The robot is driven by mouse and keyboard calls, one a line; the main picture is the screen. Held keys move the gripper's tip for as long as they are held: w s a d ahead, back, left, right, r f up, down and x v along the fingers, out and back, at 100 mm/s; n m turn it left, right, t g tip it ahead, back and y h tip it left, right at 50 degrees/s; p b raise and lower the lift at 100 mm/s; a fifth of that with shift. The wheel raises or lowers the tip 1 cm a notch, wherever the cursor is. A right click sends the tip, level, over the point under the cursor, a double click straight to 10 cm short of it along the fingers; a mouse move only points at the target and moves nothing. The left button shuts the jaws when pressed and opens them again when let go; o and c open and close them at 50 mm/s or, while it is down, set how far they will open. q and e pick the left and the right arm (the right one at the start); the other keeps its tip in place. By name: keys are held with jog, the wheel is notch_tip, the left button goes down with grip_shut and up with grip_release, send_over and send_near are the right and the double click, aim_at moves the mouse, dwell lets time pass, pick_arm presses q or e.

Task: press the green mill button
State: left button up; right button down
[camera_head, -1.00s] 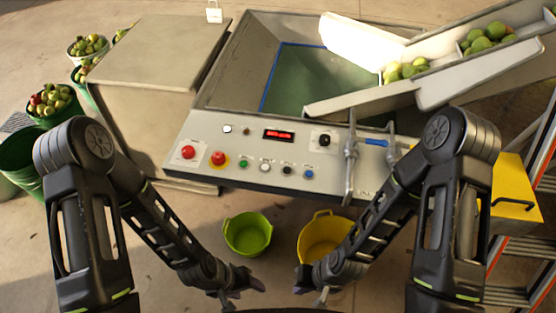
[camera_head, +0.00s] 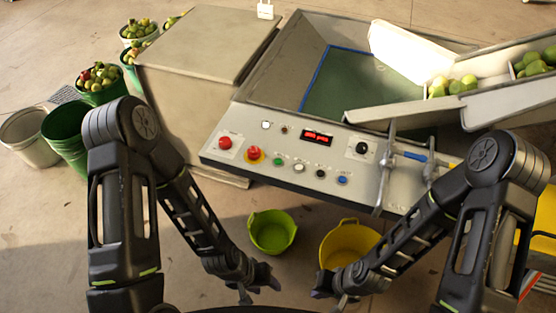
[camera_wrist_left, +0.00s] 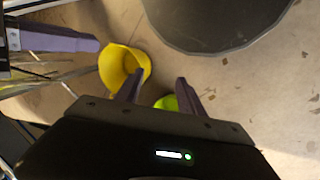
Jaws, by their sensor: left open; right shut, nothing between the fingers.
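The green button (camera_head: 277,161) is a small round cap on the front of the grey control panel (camera_head: 223,162), between a red button on a yellow ring and a white button. Nothing covers it in the head view. My left gripper (camera_head: 259,284) is low in front of the panel, well apart from the button. It is open and empty; its purple fingers show in the left wrist view (camera_wrist_left: 158,90), where the button is not seen. My right gripper (camera_head: 328,289) is low to the right of the left one, shut and empty.
A green tub (camera_head: 272,232) and a yellow bucket (camera_head: 345,243) stand on the floor below the panel. Metal bars (camera_head: 386,170) cross the panel's right side. Other coloured buttons flank the green one. Buckets of fruit (camera_head: 102,84) stand at the left.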

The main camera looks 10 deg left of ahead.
pick_arm(q)
grip_shut()
dwell(1.4)
